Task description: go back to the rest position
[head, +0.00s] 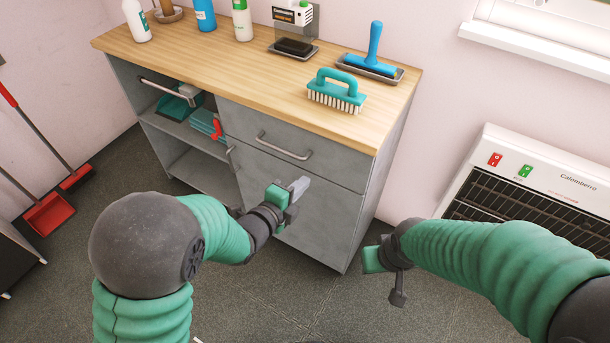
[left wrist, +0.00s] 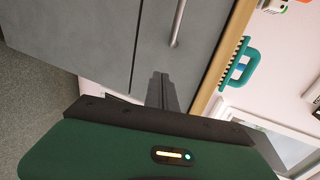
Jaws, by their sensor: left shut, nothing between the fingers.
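My left gripper (head: 297,190) is in front of the grey cabinet's drawer and lower front panel, below the drawer handle. It is shut and empty, with its fingers together; they also show at the middle of the left wrist view (left wrist: 163,92). I cannot tell from the head view how far the fingers are from the cabinet. My right gripper (head: 390,275) hangs low to the right of the cabinet, above the dark floor. Its fingers are seen from behind and partly hidden, so whether it is open or shut does not show.
The grey cabinet (head: 300,225) has a wooden top with a teal brush (head: 337,92), a blue-handled tool on a tray (head: 373,55) and several bottles. Its left shelves are open.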

